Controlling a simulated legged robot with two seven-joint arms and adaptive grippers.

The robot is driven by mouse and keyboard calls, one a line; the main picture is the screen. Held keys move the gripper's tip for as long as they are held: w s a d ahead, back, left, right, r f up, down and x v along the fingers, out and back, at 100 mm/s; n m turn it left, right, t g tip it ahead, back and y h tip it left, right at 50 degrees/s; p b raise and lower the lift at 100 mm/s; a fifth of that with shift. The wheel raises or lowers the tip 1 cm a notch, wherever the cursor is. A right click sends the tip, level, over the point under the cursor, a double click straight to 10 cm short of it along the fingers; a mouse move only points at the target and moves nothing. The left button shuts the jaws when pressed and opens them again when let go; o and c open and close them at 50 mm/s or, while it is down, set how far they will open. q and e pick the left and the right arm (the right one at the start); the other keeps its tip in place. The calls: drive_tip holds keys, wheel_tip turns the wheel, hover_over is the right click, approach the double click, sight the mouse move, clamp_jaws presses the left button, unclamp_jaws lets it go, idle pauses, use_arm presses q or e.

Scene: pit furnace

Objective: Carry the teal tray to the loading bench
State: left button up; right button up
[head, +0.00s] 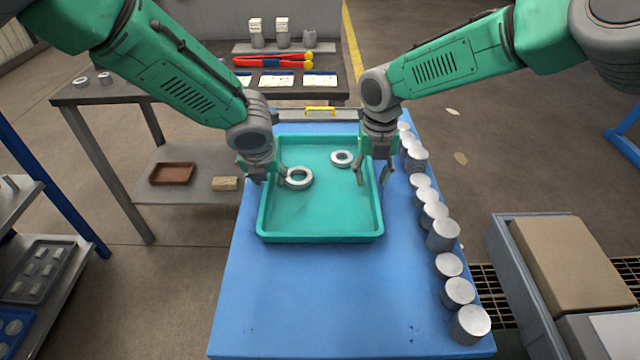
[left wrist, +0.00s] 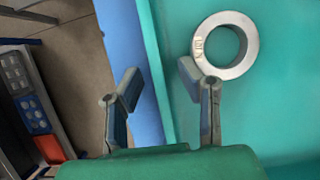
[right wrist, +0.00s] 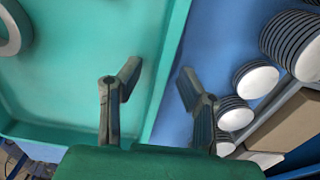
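The teal tray (head: 320,225) lies flat on a blue-topped surface (head: 300,300). It holds two metal rings, a larger one (head: 298,178) at left and a smaller one (head: 342,158) at the back. My left gripper (head: 267,178) is at the tray's left wall; the left wrist view shows its fingers (left wrist: 158,85) open, one on each side of the wall. My right gripper (head: 374,178) is at the right wall; in the right wrist view its fingers (right wrist: 158,82) are open on either side of that wall. Whether any finger touches the wall is unclear.
Several metal cylinders (head: 443,235) line the blue top's right edge. A grey bin with a cardboard box (head: 580,262) is at right, shelves (head: 35,270) at left. The blue top's front is clear.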

use_arm(q)
drive_tip(key=shift+f, duration=0.1)
use_arm(e)
drive_tip(key=shift+f, duration=0.1)
use_arm(q)
clamp_jaws()
use_arm(e)
clamp_jaws()
use_arm(q)
drive_tip(key=shift+w+a, duration=0.15)
use_arm(e)
drive_tip(key=shift+w+d, duration=0.1)
drive_tip(key=shift+d, duration=0.05)
